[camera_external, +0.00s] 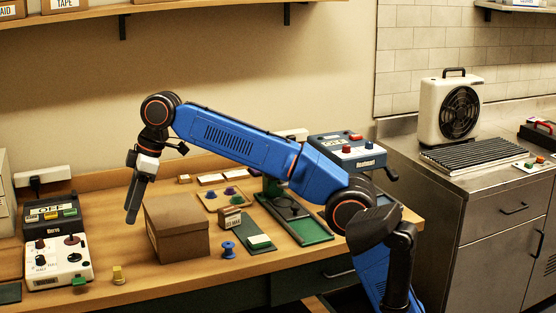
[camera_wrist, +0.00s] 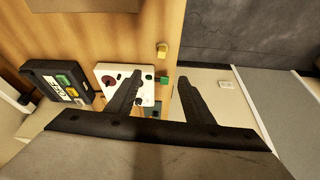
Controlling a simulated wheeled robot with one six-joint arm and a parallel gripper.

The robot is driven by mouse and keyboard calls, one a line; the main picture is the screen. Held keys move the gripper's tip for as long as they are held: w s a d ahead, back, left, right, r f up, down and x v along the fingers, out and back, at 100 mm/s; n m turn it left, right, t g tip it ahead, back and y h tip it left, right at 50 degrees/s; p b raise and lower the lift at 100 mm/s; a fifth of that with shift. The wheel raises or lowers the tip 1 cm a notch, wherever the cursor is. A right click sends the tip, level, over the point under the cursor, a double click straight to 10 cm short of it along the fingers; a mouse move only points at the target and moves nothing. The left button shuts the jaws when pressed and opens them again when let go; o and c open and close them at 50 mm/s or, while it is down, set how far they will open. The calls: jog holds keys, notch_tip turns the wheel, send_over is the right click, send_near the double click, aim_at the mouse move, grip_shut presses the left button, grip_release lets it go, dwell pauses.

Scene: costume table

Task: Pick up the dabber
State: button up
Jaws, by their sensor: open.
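No thing is clearly marked as the dabber. A small yellow piece (camera_external: 118,275) with an upright part stands near the table's front edge; it also shows in the wrist view (camera_wrist: 162,50). I cannot tell which of these is the dabber. My gripper (camera_external: 131,219) points down, open and empty, above the table left of the box. In the wrist view its fingers (camera_wrist: 158,79) are apart, with the yellow piece beyond their tips.
The brown box (camera_external: 180,245) stands close to the right of my gripper. A white control panel (camera_external: 58,262) and a dark device (camera_external: 50,216) are at the left. Bare wood (camera_external: 150,285) lies along the front.

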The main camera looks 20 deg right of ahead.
aim_at(117, 268)
jog(key=x, duration=0.9)
jog(key=d+x, duration=0.1)
jog(key=x, duration=0.4)
jog(key=shift+f, duration=0.35)
jog(key=shift+x, duration=2.65)
jog(key=shift+s+a+r, duration=0.1)
jog(key=shift+s, duration=0.1)
jog(key=c, duration=1.1)
